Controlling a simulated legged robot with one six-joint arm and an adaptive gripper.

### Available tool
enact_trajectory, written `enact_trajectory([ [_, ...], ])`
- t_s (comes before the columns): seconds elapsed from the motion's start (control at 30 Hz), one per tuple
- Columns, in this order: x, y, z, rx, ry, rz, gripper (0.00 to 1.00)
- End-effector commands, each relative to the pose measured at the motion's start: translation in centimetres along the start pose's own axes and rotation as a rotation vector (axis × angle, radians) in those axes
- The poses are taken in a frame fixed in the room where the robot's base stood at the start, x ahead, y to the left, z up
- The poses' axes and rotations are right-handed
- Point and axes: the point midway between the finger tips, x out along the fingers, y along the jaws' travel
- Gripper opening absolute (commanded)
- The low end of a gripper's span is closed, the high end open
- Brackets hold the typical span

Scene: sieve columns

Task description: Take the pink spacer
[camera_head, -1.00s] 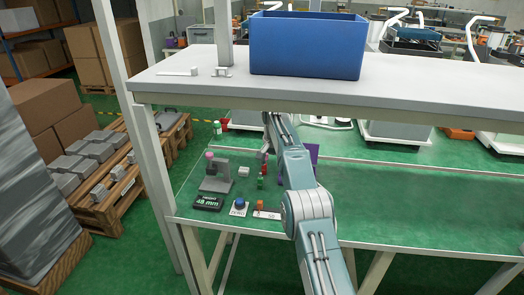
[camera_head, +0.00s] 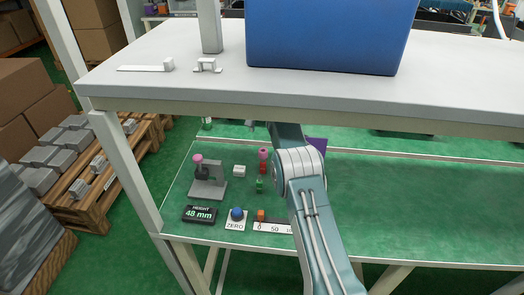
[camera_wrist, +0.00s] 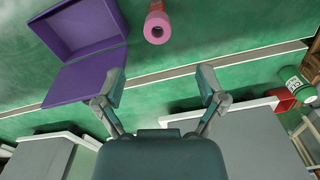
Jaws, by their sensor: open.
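A purple open box (camera_wrist: 85,30) lies beside the pink piece. A grey gauge stand (camera_head: 207,187) with a pink knob, a height display (camera_head: 200,214) and a blue ZERO button (camera_head: 237,213) stand at the left. The white shelf (camera_head: 150,85) with a blue bin (camera_head: 330,35) overhangs the bench.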

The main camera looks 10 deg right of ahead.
Motion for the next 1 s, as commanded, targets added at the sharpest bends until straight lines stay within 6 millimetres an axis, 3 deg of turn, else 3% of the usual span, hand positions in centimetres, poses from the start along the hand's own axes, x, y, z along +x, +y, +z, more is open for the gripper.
enact_trajectory([
  [0.2, 3.3, 0.1, 0.1, 0.000, -0.003, 0.002, 0.90],
  [0.47, 5.1, 0.1, -0.1, 0.000, -0.001, 0.001, 0.90],
  [0.73, 9.0, 0.2, -0.3, 0.000, -0.002, 0.001, 0.90],
  [1.0, 9.5, 0.2, -0.3, 0.000, 0.000, 0.000, 0.90],
])
